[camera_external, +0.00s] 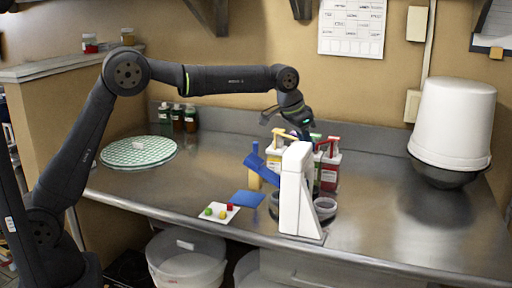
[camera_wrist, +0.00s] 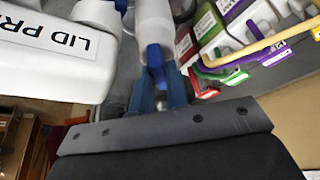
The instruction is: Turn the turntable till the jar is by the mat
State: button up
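I cannot tell which is the task's jar. A flat blue mat (camera_external: 249,198) lies left of the press. My gripper (camera_external: 298,124) hangs above and behind the press top, pointing down. In the wrist view its fingers (camera_wrist: 160,98) are apart, with a blue part (camera_wrist: 155,57) just beyond their tips; contact is unclear.
A white card (camera_external: 215,212) with small coloured balls lies left. A green patterned disc (camera_external: 138,151) and a white bucket (camera_external: 452,125) stand farther out.

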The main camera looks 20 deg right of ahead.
grip_shut()
jog(key=shift+m, duration=0.6)
jog(key=shift+w+m+g, duration=0.15)
jog(key=shift+m+g, duration=0.75)
jog(key=shift+m, duration=0.7)
jog(key=shift+w+d+m+g+y, duration=0.1)
jog(key=shift+m+g+y, duration=0.25)
jog(key=shift+m, duration=0.7)
jog(key=shift+m+g+y, duration=0.25)
jog(key=shift+m+g, duration=0.1)
jog(key=shift+m, duration=0.7)
jog(key=shift+d+m+g+y, duration=0.15)
jog(key=shift+m+y, duration=0.3)
jog(key=shift+m, duration=0.75)
jog(key=shift+a+m+g+y, duration=0.1)
jog(key=shift+m+g+y, duration=0.25)
jog(key=shift+m, duration=0.85)
jog(key=shift+w+d+m+y, duration=0.15)
jog(key=shift+m+y, duration=0.55)
jog(key=shift+m, duration=1.6)
jog(key=o, duration=0.5)
grip_release()
jog(key=shift+o, duration=0.2)
